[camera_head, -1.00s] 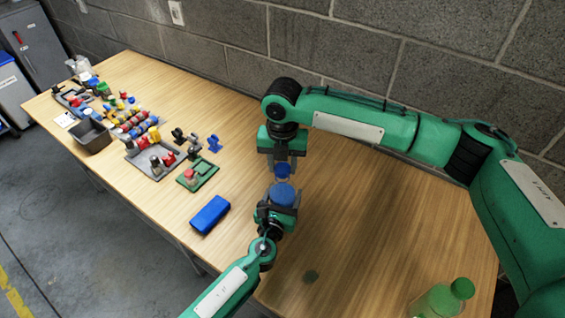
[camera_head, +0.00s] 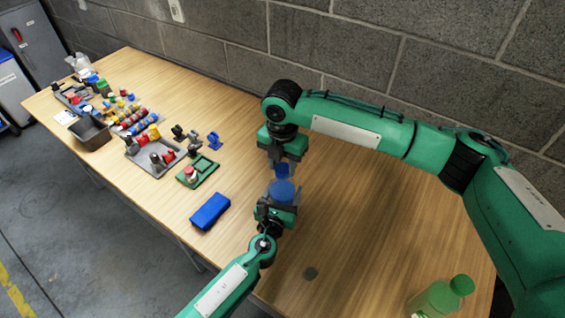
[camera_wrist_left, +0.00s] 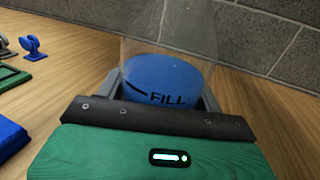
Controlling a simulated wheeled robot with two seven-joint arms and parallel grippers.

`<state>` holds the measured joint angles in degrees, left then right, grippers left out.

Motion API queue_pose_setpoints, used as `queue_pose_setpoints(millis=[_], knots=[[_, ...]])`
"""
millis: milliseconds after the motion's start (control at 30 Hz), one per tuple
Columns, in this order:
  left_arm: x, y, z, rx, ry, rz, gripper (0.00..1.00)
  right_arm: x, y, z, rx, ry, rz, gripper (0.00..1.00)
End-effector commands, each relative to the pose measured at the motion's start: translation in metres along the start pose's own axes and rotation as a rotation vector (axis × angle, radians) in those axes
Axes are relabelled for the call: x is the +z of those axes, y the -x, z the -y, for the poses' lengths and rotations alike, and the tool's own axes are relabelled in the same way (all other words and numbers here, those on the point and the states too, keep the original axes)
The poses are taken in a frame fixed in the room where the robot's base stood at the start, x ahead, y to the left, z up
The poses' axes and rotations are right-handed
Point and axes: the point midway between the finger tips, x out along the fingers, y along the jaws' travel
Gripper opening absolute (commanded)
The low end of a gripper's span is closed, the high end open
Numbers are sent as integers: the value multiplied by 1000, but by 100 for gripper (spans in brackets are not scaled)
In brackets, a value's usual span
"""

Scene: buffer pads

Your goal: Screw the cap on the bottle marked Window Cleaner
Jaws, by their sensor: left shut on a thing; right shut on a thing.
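A clear bottle with blue liquid (camera_head: 283,189) stands in my left gripper (camera_head: 278,208), which is shut on it. In the left wrist view the bottle (camera_wrist_left: 165,82) shows a FILL mark and a clear upper part. No Window Cleaner label is readable. My right gripper (camera_head: 283,161) comes down from above and is shut on a small blue cap (camera_head: 283,170). The cap is directly over the bottle's top. I cannot tell whether it touches the neck or is threaded on it.
A green bottle (camera_head: 440,298) with a green cap stands at the front right. A blue block (camera_head: 210,211) lies left of the bottle. Trays with several small parts (camera_head: 155,152) and a grey bin (camera_head: 90,133) fill the table's left end. A block wall (camera_head: 360,50) runs behind.

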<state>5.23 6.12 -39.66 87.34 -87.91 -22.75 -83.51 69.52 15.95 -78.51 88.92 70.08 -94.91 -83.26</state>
Motion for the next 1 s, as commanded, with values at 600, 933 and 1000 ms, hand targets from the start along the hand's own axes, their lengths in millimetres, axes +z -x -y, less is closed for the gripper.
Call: queue_pose_setpoints(millis=[600,933,1000], knots=[[-1,0,0,0,-1,-2,4,-1,0,0,0,-1035,-3,17],[-1,0,0,-1,-1,-2,4,-2,0,-1,-1,-1604,-3,17],[-1,0,0,-1,-1,-2,4,-2,-1,-1,-1,-1728,-4,17]])
